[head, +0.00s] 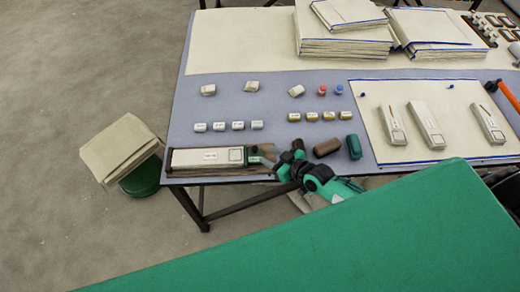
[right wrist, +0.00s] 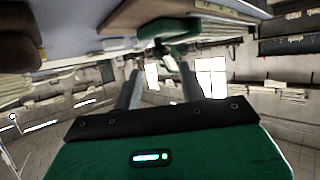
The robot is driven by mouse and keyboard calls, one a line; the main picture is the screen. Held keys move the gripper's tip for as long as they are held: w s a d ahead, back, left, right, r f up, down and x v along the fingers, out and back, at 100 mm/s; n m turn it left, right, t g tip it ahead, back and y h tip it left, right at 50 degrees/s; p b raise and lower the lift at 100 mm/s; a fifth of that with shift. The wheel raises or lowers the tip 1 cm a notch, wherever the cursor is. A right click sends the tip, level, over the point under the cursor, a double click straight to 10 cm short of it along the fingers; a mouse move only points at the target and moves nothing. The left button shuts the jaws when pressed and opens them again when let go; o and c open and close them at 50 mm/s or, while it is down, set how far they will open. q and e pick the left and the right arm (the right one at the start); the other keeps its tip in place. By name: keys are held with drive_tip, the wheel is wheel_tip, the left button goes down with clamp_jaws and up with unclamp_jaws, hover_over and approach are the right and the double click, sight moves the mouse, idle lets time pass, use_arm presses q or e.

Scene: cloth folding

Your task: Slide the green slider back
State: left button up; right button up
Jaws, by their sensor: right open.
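The green slider (head: 251,154) is at the right end of a long box (head: 205,158) with a pale top, at the table's front left edge. My right gripper (head: 266,154) is just to the right of the slider, its arm coming in from the lower right. In the right wrist view the two grey fingers (right wrist: 158,75) are apart, and a green piece (right wrist: 172,32), which looks like the slider, is just past their tips. Whether a finger touches it I cannot tell. My left gripper is not in view.
A brown cylinder (head: 327,147) and a dark green one (head: 354,147) stand close to the right of my right gripper. Rows of small blocks (head: 228,126) lie behind the box. A pale board (head: 380,143) with several devices is at right. A green stool (head: 143,180) stands left.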

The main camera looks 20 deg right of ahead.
sight(260, 151)
drive_tip(key=shift+x, duration=2.85)
clamp_jaws()
